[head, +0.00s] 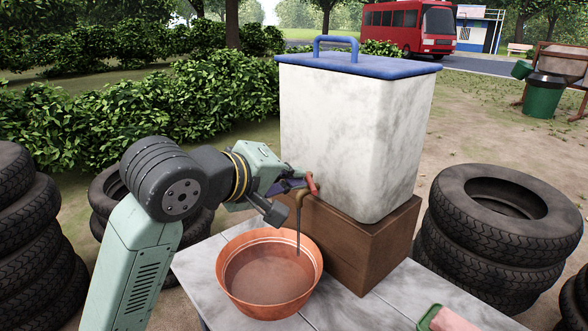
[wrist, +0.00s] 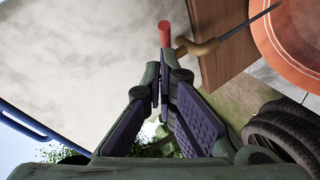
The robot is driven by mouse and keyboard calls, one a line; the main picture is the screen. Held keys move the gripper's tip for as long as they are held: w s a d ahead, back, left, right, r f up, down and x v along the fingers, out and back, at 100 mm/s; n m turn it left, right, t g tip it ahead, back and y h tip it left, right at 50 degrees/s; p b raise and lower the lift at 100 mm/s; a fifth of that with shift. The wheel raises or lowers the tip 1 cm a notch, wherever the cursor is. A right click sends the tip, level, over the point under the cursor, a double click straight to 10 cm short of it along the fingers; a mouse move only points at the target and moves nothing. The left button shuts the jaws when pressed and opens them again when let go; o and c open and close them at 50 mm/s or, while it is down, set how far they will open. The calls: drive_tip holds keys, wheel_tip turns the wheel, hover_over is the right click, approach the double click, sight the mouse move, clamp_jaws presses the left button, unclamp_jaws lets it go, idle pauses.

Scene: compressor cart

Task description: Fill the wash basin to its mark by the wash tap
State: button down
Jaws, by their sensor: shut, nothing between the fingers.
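The wash tap is brass-coloured with a red lever (head: 312,184) and sits low on the front of the white tank (head: 345,140). A thin dark stream (head: 298,243) falls from its spout into the orange wash basin (head: 232,285). The basin stands on the table under the spout. A pale line runs round its inner wall near the rim; brownish water seems to lie below it, but its exact level is hard to tell. My gripper (head: 292,186) is shut and empty beside the lever. In the wrist view its fingertips (wrist: 158,78) are just below the red lever (wrist: 164,35); contact is unclear.
The tank has a blue lid (head: 390,67) with a handle and stands on a brown wooden block (head: 345,250). A pink-and-green item (head: 445,318) lies at the table's front right. Tyre stacks (head: 500,225) flank the table (head: 205,262).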

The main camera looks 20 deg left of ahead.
drive_tip(key=shift+d+f, duration=0.15)
drive_tip(key=shift+d, duration=0.05)
drive_tip(key=shift+w+d+f+b, duration=0.1)
drive_tip(key=shift+d+f+b, duration=0.15)
drive_tip(key=shift+b, duration=0.5)
drive_tip(key=shift+w+d+r+b, duration=0.1)
drive_tip(key=shift+d+b, duration=0.35)
drive_tip(key=shift+b, duration=0.2)
drive_tip(key=shift+a, duration=0.15)
drive_tip(key=shift+a+b, duration=0.4)
drive_tip(key=shift+a, duration=0.35)
